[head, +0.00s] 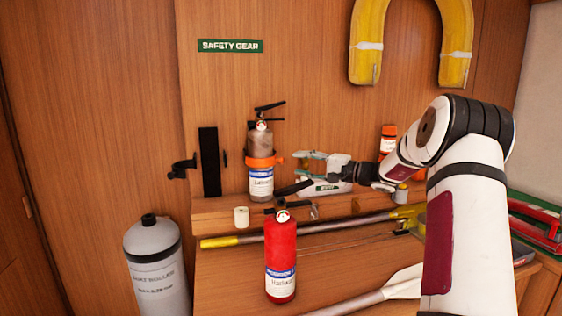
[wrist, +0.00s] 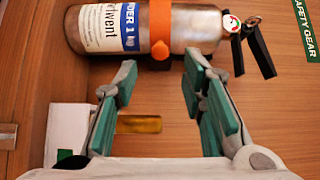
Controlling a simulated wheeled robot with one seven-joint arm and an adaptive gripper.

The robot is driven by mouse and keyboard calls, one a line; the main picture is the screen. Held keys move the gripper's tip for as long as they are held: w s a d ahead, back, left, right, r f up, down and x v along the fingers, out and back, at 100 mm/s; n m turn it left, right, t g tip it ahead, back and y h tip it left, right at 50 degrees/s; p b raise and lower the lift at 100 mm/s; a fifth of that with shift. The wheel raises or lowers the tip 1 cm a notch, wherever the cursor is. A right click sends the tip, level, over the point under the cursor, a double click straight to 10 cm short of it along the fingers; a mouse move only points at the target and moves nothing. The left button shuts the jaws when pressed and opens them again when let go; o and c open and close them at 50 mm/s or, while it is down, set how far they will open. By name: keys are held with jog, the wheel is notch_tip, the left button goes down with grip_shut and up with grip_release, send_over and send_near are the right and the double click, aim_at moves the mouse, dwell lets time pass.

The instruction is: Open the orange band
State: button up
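The orange band (head: 262,161) goes around a worn silver-grey fire extinguisher (head: 260,185) upright on the wooden wall. The band also shows in the wrist view (wrist: 160,28), where it crosses the bottle near the top edge. My gripper (head: 307,171) is just right of this extinguisher in the head view. Its green-padded fingers are apart and empty in the wrist view (wrist: 160,70), with the band ahead of the gap between them. I see no contact with the band.
A red extinguisher (head: 281,262) stands on the bench in front, its black handle below my gripper. An empty black wall bracket (head: 209,162) is at left. A white roll (head: 241,217) is on the ledge. An orange bottle (head: 388,140) stands behind my arm. Poles lie across the bench.

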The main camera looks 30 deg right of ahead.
aim_at(282, 160)
jog(key=x, duration=0.7)
jog(key=shift+w+a, duration=0.15)
jog(key=shift+w, duration=0.1)
grip_shut()
